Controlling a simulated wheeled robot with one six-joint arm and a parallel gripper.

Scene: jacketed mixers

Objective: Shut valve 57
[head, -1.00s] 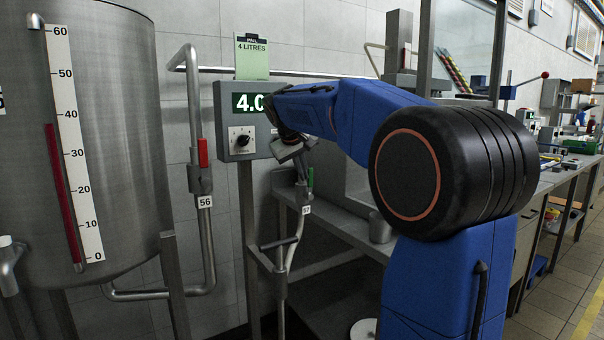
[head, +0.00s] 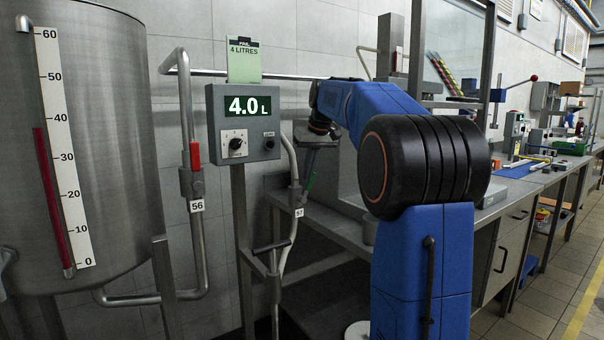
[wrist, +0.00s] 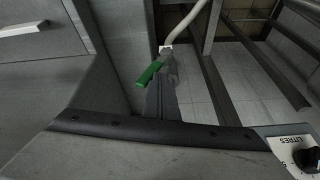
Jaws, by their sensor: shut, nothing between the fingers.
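Valve 57 stands on a bent pipe right of the display post. Its green handle (head: 312,182) is beside the pipe, and its label (head: 299,212) sits just below. My gripper (head: 309,168) is shut and empty, reaching down from above, close to the green handle. I cannot tell whether the fingers touch the handle. The fingers partly hide the valve body.
The display box (head: 243,120) reads 4.0 L, with a green 4 LITRES card (head: 244,62) above. Valve 56, with a red handle (head: 195,156), is on the pipe to the left. A steel tank (head: 115,140) with a gauge stands far left. A bench (head: 500,205) runs along the right.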

